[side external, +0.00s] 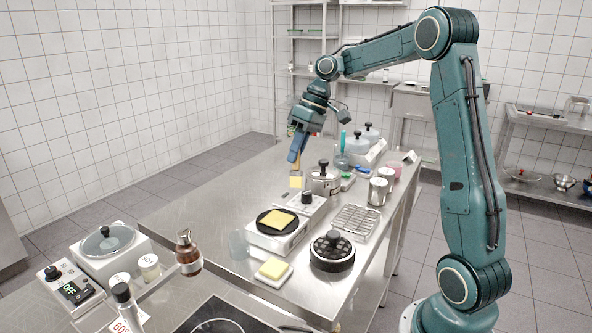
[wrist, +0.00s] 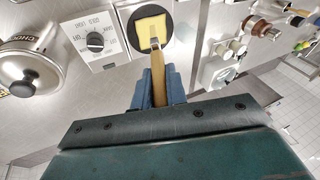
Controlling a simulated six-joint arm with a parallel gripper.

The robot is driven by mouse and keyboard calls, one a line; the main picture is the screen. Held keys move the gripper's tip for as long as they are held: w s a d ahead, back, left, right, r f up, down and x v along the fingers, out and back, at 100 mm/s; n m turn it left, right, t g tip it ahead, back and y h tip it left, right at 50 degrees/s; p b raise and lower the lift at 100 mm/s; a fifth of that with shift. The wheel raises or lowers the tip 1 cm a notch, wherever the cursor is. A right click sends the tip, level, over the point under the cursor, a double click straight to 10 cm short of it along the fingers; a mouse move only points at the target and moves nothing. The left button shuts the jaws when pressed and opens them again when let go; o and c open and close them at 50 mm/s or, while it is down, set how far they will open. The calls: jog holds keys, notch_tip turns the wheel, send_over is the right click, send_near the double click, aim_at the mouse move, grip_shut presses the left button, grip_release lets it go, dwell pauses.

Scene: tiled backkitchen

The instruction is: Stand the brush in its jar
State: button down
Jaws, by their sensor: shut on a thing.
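My gripper (side external: 297,152) is shut on the brush (side external: 296,181), above the far left part of the steel table. The brush points down, its pale end lowest. In the wrist view my gripper (wrist: 159,85) has blue fingers on both sides of the brush's wooden handle (wrist: 158,65), and a metal band shows near the far end. A clear, empty-looking glass vessel (side external: 238,244) stands near the table's left edge. Another glass vessel (side external: 341,162) with a teal stick in it stands farther back. I cannot tell which is the brush's jar.
A pot (side external: 323,181) stands close to the right of the brush. A hot plate (side external: 277,237) with a yellow square on its black disc is nearer. A wire rack (side external: 355,220), a round black-topped thing (side external: 332,251) and metal cups (side external: 378,191) fill the right side.

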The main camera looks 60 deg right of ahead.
dwell(0.5)
jog(key=shift+w+a+n, duration=0.25)
jog(key=shift+a+n, duration=0.15)
jog(key=shift+n, duration=0.1)
jog(key=w+a+n+g, duration=0.1)
jog(key=w+a+n, duration=0.2)
jog(key=a+n, duration=0.4)
jog(key=w+a+n+g, duration=0.1)
jog(key=w+a+n, duration=0.2)
jog(key=a+n, duration=0.4)
jog(key=shift+a+f+n+g, duration=0.3)
jog(key=shift+f+n, duration=0.05)
jog(key=shift+n, duration=0.65)
jog(key=shift+w+f, duration=0.1)
jog(key=shift+f, duration=0.05)
notch_tip(320, 180, down, 11)
jog(key=shift+r, duration=0.2)
dwell(0.3)
